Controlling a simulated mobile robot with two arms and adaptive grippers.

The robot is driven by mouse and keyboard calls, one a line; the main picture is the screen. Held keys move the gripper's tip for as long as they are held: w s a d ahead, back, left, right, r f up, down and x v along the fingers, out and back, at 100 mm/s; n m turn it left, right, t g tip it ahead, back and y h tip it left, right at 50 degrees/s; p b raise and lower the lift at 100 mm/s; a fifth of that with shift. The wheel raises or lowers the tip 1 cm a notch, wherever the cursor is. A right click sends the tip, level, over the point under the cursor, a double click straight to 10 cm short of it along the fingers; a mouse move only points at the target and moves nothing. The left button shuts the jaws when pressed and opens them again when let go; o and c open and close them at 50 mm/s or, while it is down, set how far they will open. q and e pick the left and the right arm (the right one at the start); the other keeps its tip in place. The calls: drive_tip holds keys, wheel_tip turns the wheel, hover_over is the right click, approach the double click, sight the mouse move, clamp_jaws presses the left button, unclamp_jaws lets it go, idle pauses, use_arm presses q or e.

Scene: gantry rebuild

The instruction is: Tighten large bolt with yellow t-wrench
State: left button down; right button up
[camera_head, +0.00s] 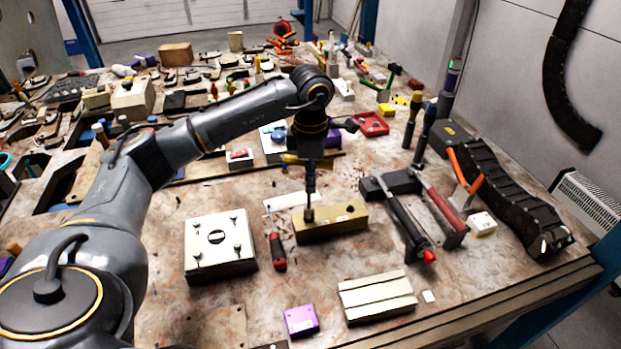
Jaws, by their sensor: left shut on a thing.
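My left gripper (312,152) is shut on the yellow t-wrench (291,159), whose yellow handle shows on both sides of the fingers. The wrench's dark shaft points straight down, and its lower end meets the top of a tan metal block (345,219) near the block's left end. The large bolt cannot be made out; the wrench end may cover it. I cannot tell whether the socket is seated on a bolt. My right gripper is not in view.
A red-handled screwdriver (277,250) lies left of the block. A pale box with knobs (218,245) stands further left. Hammers with black (403,226) and red (440,212) handles lie to the right. A grooved pale block (376,297) and a purple box (301,320) are in front.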

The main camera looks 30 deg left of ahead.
use_arm(q)
drive_tip(key=shift+f+b, duration=0.4)
drive_tip(key=shift+f, duration=0.2)
idle(0.5)
drive_tip(key=shift+m, duration=0.5)
drive_tip(key=m+b, duration=0.1)
drive_tip(key=m, duration=0.2)
drive_tip(key=shift+f, duration=0.1)
drive_tip(key=m+b, duration=0.1)
drive_tip(key=m, duration=0.2)
drive_tip(key=shift+s+m, duration=0.15)
drive_tip(key=shift+m, duration=0.25)
drive_tip(key=shift+m+b, duration=0.5)
drive_tip(key=shift+m, duration=0.5)
drive_tip(key=m, duration=0.3)
drive_tip(key=shift+b, duration=0.35)
drive_tip(key=m, duration=0.2)
drive_tip(key=shift+s+m, duration=0.1)
drive_tip(key=shift+m, duration=0.2)
